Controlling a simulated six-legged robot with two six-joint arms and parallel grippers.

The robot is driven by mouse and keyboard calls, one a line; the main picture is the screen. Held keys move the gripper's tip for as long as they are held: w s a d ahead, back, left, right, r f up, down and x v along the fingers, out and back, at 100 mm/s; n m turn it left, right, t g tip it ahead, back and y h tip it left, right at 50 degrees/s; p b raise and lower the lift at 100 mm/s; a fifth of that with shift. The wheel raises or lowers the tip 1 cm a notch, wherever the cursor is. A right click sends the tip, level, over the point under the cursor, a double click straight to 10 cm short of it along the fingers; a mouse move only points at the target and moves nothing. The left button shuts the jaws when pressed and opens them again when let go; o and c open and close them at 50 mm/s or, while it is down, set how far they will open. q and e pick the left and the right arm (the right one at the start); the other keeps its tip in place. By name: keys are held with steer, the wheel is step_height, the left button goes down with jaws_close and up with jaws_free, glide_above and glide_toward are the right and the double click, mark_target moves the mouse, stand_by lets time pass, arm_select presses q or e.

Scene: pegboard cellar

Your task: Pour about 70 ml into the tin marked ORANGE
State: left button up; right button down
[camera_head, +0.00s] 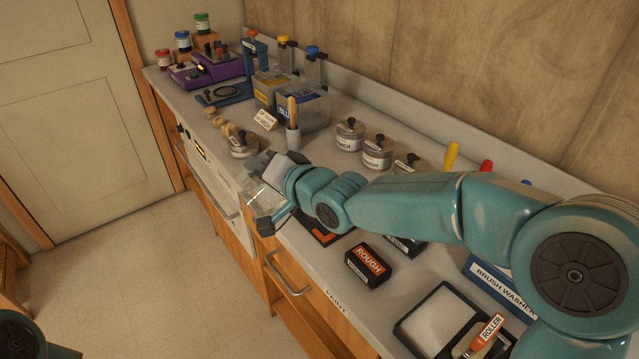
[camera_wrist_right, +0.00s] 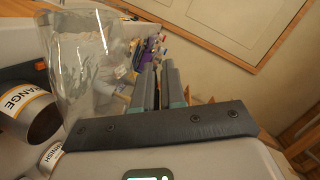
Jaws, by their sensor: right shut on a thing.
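My right gripper (camera_head: 262,180) is shut on a clear glass vessel (camera_head: 262,200), held out at the counter's front edge. In the right wrist view, the gripper's fingers (camera_wrist_right: 160,88) stand close together and the glass (camera_wrist_right: 75,60) is beside them on the left. I cannot tell how much liquid is in it. The tin marked ORANGE (camera_wrist_right: 18,100) shows at the left edge of the wrist view, partly cut off, with a dark round opening facing the glass. In the head view I cannot make out this tin. My left gripper is not in view.
Lidded tins (camera_head: 377,153) stand along the back of the counter. A black ROUGH block (camera_head: 369,263) and a roller tray (camera_head: 406,325) lie to the right. The floor in front is clear.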

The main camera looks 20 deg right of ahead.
steer(key=shift+r, duration=0.25)
steer(key=shift+w+d+r+m+p, duration=0.15)
steer(key=shift+d+m+p, duration=0.15)
steer(key=shift+p, duration=0.55)
steer(key=shift+d+r+p, duration=0.1)
steer(key=shift+r+p, duration=0.15)
steer(key=shift+p, duration=0.15)
steer(key=shift+d, duration=0.1)
steer(key=shift+w+f+m+y, duration=0.1)
steer(key=shift+w+m+y, duration=0.05)
steer(key=shift+m+y, duration=0.15)
steer(key=shift+s+d, duration=0.15)
steer(key=shift+s, duration=0.05)
steer(key=shift+w+d+p, duration=0.1)
steer(key=shift+p, duration=0.3)
steer(key=shift+d+r, duration=0.1)
steer(key=shift+r, duration=0.1)
